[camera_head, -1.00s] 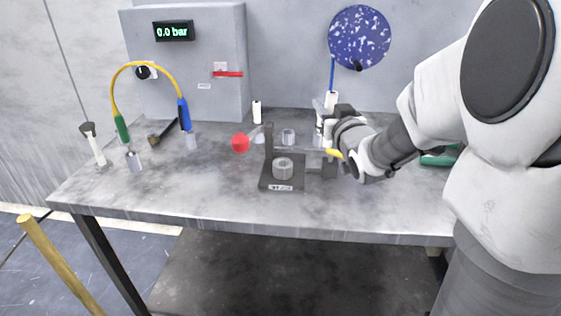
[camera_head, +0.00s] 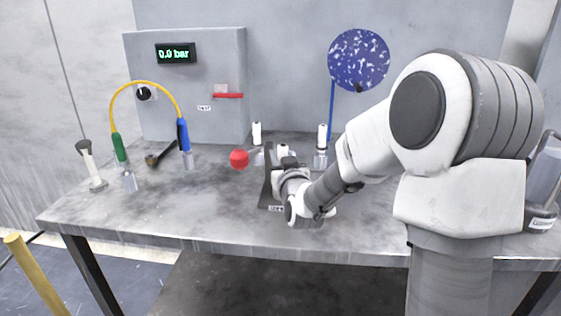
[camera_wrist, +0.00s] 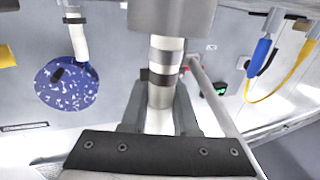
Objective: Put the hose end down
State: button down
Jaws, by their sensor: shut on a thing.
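A yellow hose (camera_head: 146,82) arches between a green hose end (camera_head: 119,148) and a blue hose end (camera_head: 183,134). Both ends stand upright over metal pieces at the left of the bench. In the wrist view, the blue end (camera_wrist: 259,56) is at the upper right. In the wrist view, my gripper (camera_wrist: 160,118) is shut on a white cylinder (camera_wrist: 161,97) with dark bands. A grey metal block (camera_wrist: 172,14) is at its far end; whether they touch is unclear.
A red ball (camera_head: 239,158) on a lever is just left of my gripper. White posts stand behind it at left (camera_head: 256,133) and right (camera_head: 322,138). A white brush-like tool (camera_head: 90,165) stands far left. The bench front (camera_head: 190,225) is clear.

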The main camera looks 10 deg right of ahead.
jog(key=shift+f, duration=0.25)
jog(key=c, duration=0.7)
grip_release()
jog(key=shift+r+p, duration=0.1)
jog(key=shift+p, duration=0.35)
